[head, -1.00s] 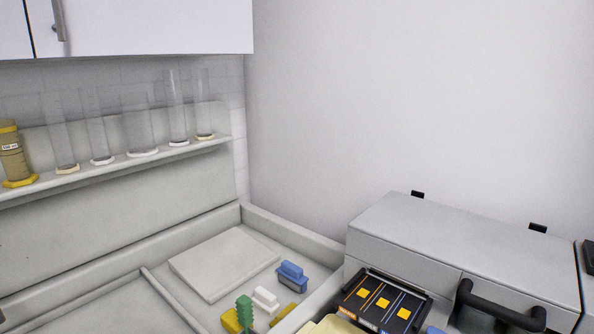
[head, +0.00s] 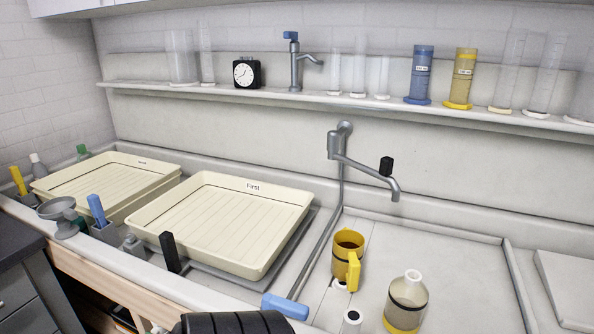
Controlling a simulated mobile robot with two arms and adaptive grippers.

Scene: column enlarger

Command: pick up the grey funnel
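A grey funnel (head: 60,208) is at the left of the head view, near the front edge of the wet bench. Its wide mouth faces up, and its lower part is hard to make out. It is close to the blue-handled tool in a small grey holder. Neither of my grippers can be made out in this view, and nothing is seen touching the funnel.
Cream trays (head: 222,215) stand behind and right of the funnel. A yellow jug (head: 347,258) and a bottle (head: 406,302) stand on the right. A tap (head: 365,168) overhangs the bench. A dark ribbed shape (head: 236,323), unclear, is at the bottom edge.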

